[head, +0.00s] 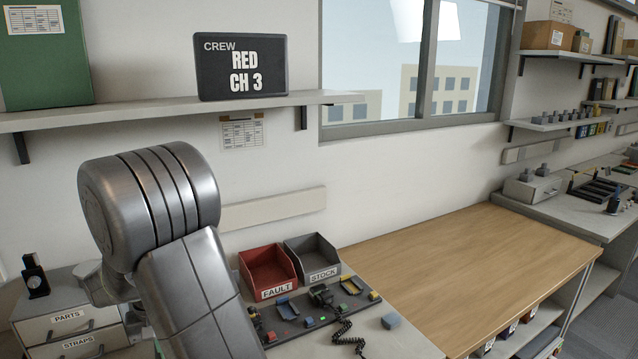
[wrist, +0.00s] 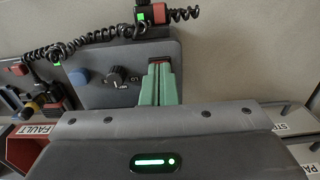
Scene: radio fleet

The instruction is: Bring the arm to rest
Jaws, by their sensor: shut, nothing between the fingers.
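My gripper (wrist: 160,84) shows in the wrist view as two green fingers pressed together, with nothing held between them. Its grey housing fills the lower part of that view. The fingertips point at a grey panel (wrist: 88,92) with a black knob and a blue button, and a small red part shows just behind the tips; I cannot tell whether they touch it. In the head view my silver arm rises at the left and hides the gripper.
A red FAULT bin (head: 267,270) and a grey STOCK bin (head: 312,258) stand behind a dark tray (head: 287,330) of small parts and a coiled cord (head: 350,335). A PARTS and STRAPS drawer unit (head: 65,322) stands left. The wooden bench top (head: 470,258) is clear.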

